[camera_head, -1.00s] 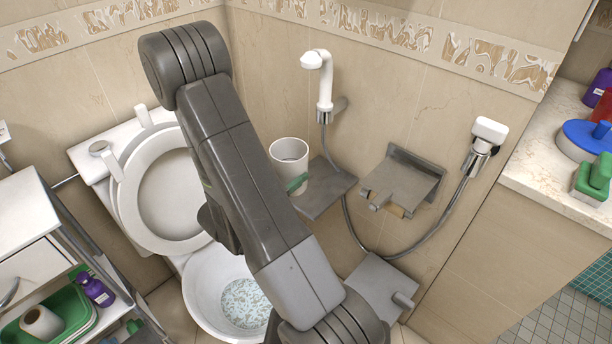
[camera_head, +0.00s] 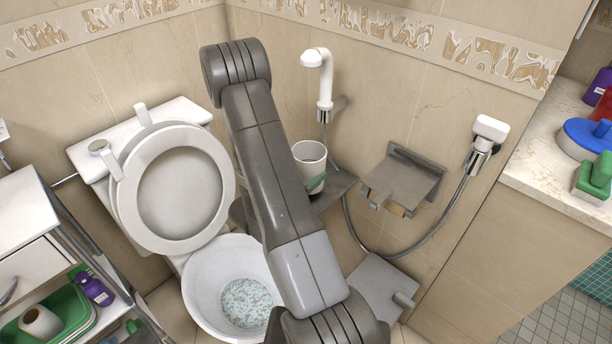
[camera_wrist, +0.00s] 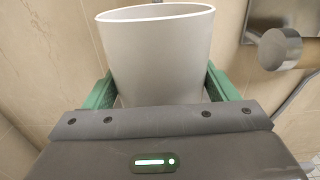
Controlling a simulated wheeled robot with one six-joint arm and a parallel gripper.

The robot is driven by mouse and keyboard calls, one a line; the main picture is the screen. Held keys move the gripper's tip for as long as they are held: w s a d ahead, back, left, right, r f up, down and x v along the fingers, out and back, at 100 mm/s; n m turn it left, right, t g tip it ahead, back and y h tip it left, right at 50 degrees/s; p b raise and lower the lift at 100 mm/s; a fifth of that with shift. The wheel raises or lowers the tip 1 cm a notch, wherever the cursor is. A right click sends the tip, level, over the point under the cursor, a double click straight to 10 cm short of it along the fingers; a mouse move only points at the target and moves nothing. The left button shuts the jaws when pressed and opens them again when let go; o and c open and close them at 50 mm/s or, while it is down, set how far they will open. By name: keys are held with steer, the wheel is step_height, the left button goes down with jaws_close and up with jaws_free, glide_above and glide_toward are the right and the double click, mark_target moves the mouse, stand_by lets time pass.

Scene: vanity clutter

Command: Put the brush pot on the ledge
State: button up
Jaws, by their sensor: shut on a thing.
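The brush pot (camera_head: 310,164) is a plain white cup, upright, at the wall behind my arm in the head view. It fills the upper middle of the wrist view (camera_wrist: 155,55). My gripper (camera_head: 316,183) has green fingers, one on each side of the pot, and is shut on it. My arm hides most of the gripper in the head view. The grey ledge (camera_head: 339,186) juts from the wall below and beside the pot. The pot overlaps it in the picture; I cannot tell whether its base touches.
A white shower handset (camera_head: 325,80) hangs above the ledge. A metal paper holder (camera_head: 403,183) and a hose (camera_head: 415,243) are to the right. The toilet (camera_head: 180,190) is at left. A grey box (camera_head: 378,287) is lower right.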

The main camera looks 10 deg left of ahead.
steer(key=shift+w+d+f, duration=0.15)
steer(key=shift+f, duration=0.65)
steer(key=shift+f+b, duration=0.2)
steer(key=shift+b, duration=0.1)
steer(key=o, duration=1.2)
steer(key=shift+r, duration=0.1)
steer(key=shift+r+p, duration=0.15)
steer(key=shift+p, duration=0.15)
steer(key=v, duration=1.2)
